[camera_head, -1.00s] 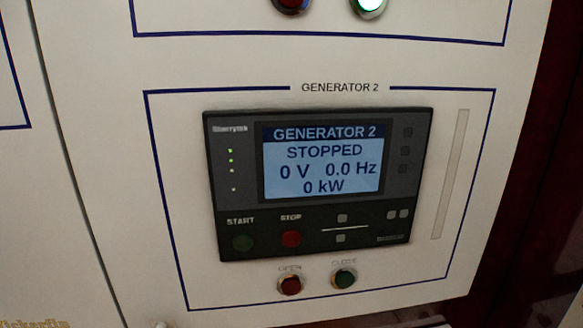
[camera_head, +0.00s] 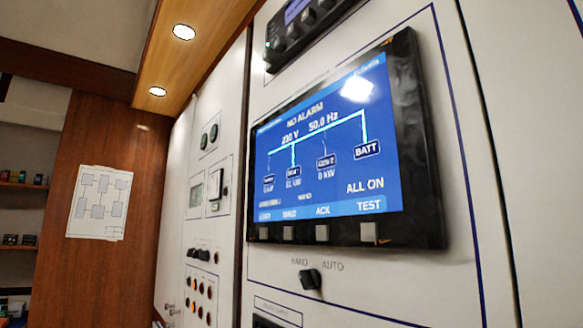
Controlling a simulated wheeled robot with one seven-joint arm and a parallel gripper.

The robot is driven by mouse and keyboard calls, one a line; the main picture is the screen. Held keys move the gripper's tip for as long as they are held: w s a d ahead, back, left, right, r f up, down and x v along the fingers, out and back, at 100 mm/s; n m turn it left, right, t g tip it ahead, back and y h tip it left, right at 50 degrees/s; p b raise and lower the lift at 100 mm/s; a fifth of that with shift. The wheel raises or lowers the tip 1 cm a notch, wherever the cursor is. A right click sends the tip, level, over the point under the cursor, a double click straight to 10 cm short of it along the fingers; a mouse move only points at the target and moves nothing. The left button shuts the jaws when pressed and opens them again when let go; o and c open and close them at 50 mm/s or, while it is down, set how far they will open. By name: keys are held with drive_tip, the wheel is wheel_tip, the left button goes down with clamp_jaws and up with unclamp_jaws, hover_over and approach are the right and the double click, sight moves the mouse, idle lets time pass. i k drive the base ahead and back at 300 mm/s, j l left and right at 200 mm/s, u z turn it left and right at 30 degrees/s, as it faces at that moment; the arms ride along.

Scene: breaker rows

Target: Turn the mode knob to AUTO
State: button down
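The mode knob (camera_head: 311,279) is a small black knob on the white panel, below the large display. The labels HAND and AUTO (camera_head: 333,266) stand above it, HAND to the left and AUTO to the right. Which label the knob points at is hard to tell at this angle. The display (camera_head: 325,150) above reads NO ALARM, 230 V, 50.0 Hz and ALL ON, with small text that seems to read HAND. My gripper is not in view.
A row of buttons (camera_head: 320,233) sits along the display's lower edge, close above the knob. Another panel (camera_head: 203,190) with meters and several small knobs stands to the left. A wooden wall (camera_head: 110,220) with a pinned diagram (camera_head: 98,203) and shelves lie further left.

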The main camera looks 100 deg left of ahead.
sight(311, 279)
drive_tip(key=k+l+u, duration=0.15)
drive_tip(key=u, duration=1.6)
drive_tip(key=k+j+u, duration=0.2)
drive_tip(key=k, duration=0.1)
